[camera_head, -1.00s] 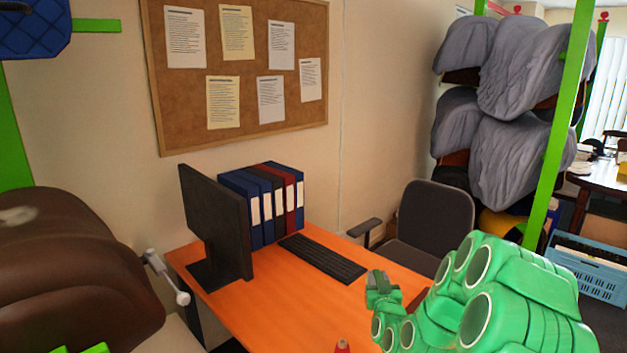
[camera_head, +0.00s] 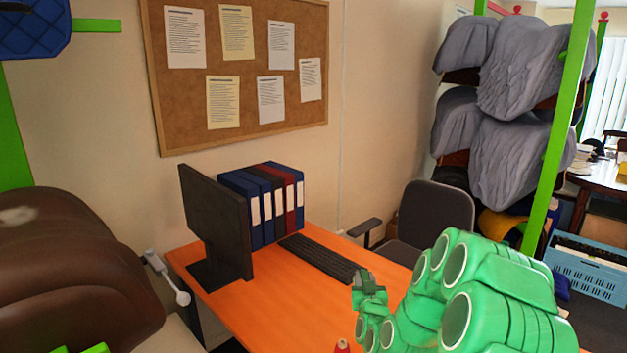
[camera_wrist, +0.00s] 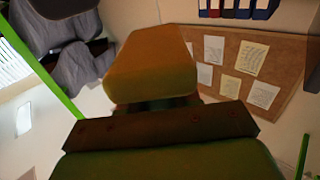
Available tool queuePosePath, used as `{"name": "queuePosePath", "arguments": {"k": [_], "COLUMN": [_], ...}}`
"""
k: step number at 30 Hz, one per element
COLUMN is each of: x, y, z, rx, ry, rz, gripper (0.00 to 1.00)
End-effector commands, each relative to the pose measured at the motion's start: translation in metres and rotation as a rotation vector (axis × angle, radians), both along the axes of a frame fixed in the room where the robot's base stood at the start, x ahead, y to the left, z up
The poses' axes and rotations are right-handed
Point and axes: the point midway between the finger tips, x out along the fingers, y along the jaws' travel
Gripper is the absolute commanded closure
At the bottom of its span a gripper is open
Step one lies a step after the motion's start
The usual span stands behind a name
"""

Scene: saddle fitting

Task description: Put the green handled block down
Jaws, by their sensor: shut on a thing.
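My gripper (camera_head: 368,288), at the end of my green arm, is small and partly turned away in the head view, above the right part of the orange desk (camera_head: 262,308). In the wrist view my gripper (camera_wrist: 158,104) is shut on the green handled block (camera_wrist: 150,66). The block looks yellow-green to orange in this light and fills the upper middle of the view. Its handle and the fingertips are mostly hidden behind the dark bar of the gripper. I cannot clearly make out the block in the head view. It shows no contact with a surface.
A monitor (camera_head: 216,225), keyboard (camera_head: 322,258) and several binders (camera_head: 262,205) stand on the desk's far side. A dark chair (camera_head: 436,212) is behind it. A brown saddle (camera_head: 70,275) is at left, grey covered saddles (camera_head: 510,70) at right.

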Motion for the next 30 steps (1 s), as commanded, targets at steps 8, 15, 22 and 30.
{"name": "queuePosePath", "arguments": {"k": [8,15,22,30], "x": [0.000,0.000,0.000,0.002], "y": [0.000,0.000,0.000,0.017], "z": [0.000,0.000,0.000,0.000], "rx": [-0.002,-0.001,0.000,-0.001], "ry": [-0.001,0.000,0.000,-0.002], "rz": [0.001,0.001,0.000,0.020], "gripper": [1.00,1.00,1.00,1.00]}}
